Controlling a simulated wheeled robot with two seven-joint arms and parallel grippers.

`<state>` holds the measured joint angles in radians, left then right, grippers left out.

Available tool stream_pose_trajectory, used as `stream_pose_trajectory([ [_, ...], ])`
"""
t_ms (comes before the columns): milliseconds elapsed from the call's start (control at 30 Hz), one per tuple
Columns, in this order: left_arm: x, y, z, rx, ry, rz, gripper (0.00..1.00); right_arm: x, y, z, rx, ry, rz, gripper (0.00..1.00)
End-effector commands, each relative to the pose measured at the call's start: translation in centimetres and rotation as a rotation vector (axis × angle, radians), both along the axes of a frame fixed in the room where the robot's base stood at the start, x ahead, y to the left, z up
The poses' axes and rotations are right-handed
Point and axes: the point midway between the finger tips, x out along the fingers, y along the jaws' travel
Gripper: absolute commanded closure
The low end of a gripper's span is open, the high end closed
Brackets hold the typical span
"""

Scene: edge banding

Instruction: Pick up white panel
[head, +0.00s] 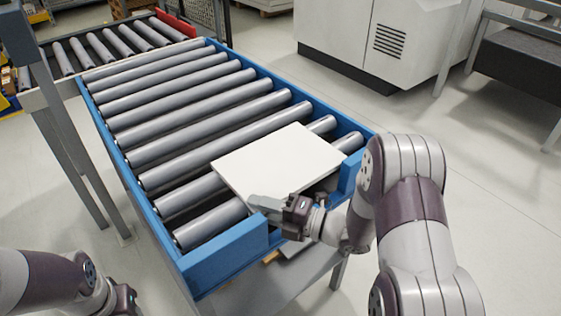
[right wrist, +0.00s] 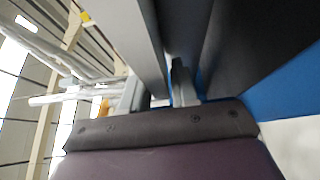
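The white panel (head: 275,160) lies flat on the grey rollers at the near end of the blue-framed conveyor. My right gripper (head: 268,205) is at the panel's near edge, by the opening in the blue end frame. In the right wrist view, the panel's pale edge (right wrist: 138,40) runs between the two fingers of my right gripper (right wrist: 157,88). The fingers are apart, and a dark gap shows between the panel and the right-hand finger. My left gripper (head: 125,300) is at the bottom left, partly cut off, away from the panel; its fingers are not clear.
The conveyor's blue frame (head: 225,258) rises on both sides of the opening near my right gripper. More rollers (head: 110,43) continue at the back left. A white cabinet (head: 390,40) stands behind on the right.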

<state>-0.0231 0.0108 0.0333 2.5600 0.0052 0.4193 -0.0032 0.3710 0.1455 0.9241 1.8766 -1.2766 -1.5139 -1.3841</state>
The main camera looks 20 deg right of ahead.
Motion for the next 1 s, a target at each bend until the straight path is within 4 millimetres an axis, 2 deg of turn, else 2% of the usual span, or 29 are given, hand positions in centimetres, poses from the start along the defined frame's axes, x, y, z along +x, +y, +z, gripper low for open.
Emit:
stream_pose_trajectory([
  [33,0.0,0.0,0.0,0.0,0.0,0.0,0.56,0.0,0.0,0.0,0.0,0.0,0.0,0.71],
  [100,0.0,0.0,0.0,0.0,0.0,0.0,0.56,0.0,0.0,0.0,0.0,0.0,0.0,0.94],
  [133,0.0,0.0,0.0,0.0,0.0,0.0,0.56,0.0,0.0,0.0,0.0,0.0,0.0,1.0],
  [533,0.0,0.0,0.1,0.0,0.0,0.0,0.56,0.0,-0.1,0.6,-0.001,-0.004,0.0,1.0],
  [667,0.0,0.0,0.4,0.0,0.0,0.0,0.56,0.0,-0.1,2.2,-0.003,-0.007,0.0,1.0],
  [767,0.0,0.0,0.7,0.0,0.0,0.0,0.56,0.0,-0.1,4.2,-0.004,-0.01,0.001,1.0],
  [1000,0.0,0.0,1.1,0.0,0.0,0.0,0.56,-3.9,2.8,7.2,-0.002,-0.006,0.003,1.0],
])
